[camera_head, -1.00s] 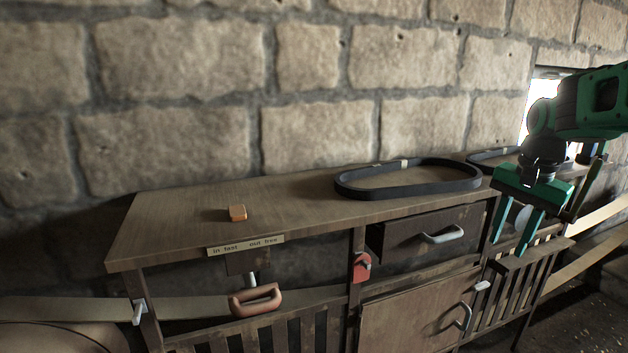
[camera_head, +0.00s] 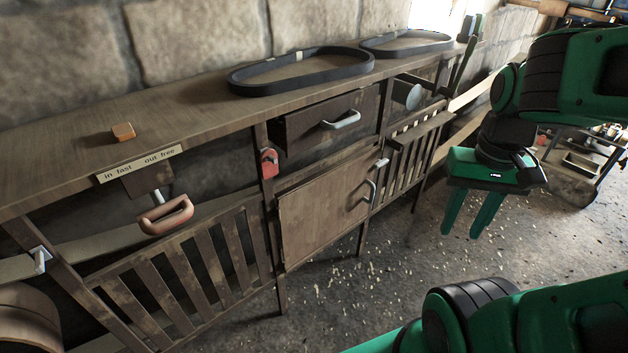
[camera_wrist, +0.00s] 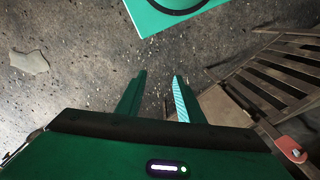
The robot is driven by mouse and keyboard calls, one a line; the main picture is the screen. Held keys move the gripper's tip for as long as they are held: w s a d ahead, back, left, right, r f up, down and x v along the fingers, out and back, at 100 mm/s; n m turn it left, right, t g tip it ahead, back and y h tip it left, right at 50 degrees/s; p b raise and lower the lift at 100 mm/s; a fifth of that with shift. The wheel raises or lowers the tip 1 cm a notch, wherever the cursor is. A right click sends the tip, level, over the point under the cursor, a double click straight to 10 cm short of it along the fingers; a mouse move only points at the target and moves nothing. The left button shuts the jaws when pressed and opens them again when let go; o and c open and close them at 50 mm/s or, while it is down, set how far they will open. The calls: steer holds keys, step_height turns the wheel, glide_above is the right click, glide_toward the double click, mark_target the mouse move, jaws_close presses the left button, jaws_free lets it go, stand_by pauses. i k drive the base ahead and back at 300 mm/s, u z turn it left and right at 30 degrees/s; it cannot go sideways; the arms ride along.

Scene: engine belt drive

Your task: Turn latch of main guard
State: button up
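Two slatted guards are on the bench front: a wide one (camera_head: 190,265) at left and a smaller one (camera_head: 408,158) at right. A white latch (camera_head: 40,258) sits on the left post, and another white latch (camera_head: 382,162) sits by the right guard's upper left corner. I cannot tell which guard is the main one. My gripper (camera_head: 461,236) is open and empty, pointing down over the floor, right of the right guard in the picture and apart from it. Its spread fingers (camera_wrist: 160,74) also show in the wrist view, with slats (camera_wrist: 285,75) to their right.
A red piece (camera_head: 268,162) is on the middle post. A drawer (camera_head: 330,125) stands partly out above a closed door (camera_head: 322,205). Belts (camera_head: 300,72) and an orange block (camera_head: 123,131) lie on the benchtop. A pinkish handle (camera_head: 165,215) juts out at left.

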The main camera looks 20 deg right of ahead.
mark_target(379, 164)
steer(key=u, duration=0.05)
steer(key=k, duration=1.1)
steer(key=z, duration=0.65)
steer(key=i, duration=1.45)
steer(key=u, duration=0.6)
